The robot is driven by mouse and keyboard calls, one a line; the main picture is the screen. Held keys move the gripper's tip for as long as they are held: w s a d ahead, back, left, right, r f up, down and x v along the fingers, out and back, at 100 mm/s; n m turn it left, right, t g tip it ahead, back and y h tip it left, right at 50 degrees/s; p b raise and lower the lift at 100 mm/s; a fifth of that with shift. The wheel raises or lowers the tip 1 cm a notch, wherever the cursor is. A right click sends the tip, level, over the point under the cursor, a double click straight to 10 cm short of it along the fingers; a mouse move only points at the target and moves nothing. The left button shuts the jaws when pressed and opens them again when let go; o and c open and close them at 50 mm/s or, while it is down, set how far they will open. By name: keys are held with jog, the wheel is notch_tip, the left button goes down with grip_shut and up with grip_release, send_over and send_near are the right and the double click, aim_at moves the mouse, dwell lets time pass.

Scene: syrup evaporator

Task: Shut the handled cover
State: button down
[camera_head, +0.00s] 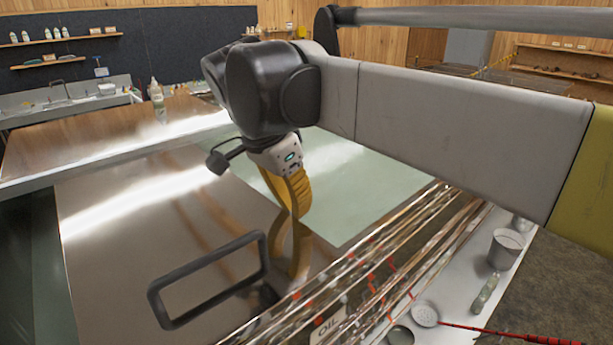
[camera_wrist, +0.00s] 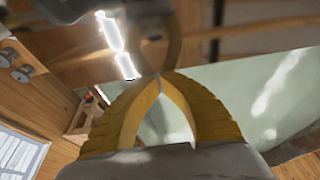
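The cover is a large shiny brownish metal panel (camera_head: 130,235) in the lower left of the head view. A black rectangular handle (camera_head: 208,280) stands at its near right part. My gripper (camera_head: 297,214) points down at the right part of the cover, behind and to the right of the handle, apart from it. The cover mirrors its yellow fingers. In the wrist view the fingertips (camera_wrist: 161,76) meet with nothing between them, close to or touching the mirroring surface; I cannot tell which. The cover's hinge is not clear to me.
A pale green flat surface (camera_head: 375,185) lies right of the cover. Shiny pipes with red marks (camera_head: 385,265) run along the right side. A metal cup (camera_head: 506,249), a white dish (camera_head: 425,313) and an OIL sign (camera_head: 328,325) are near there. A bottle (camera_head: 156,91) stands behind.

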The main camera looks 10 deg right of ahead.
aim_at(238, 234)
jog(key=s+a, duration=0.2)
jog(key=a, duration=0.1)
jog(key=s+a, duration=0.2)
jog(key=a, duration=0.1)
jog(key=s+a, duration=0.2)
jog(key=a, duration=0.1)
jog(key=shift+s+a, duration=0.15)
jog(key=shift+a, duration=0.15)
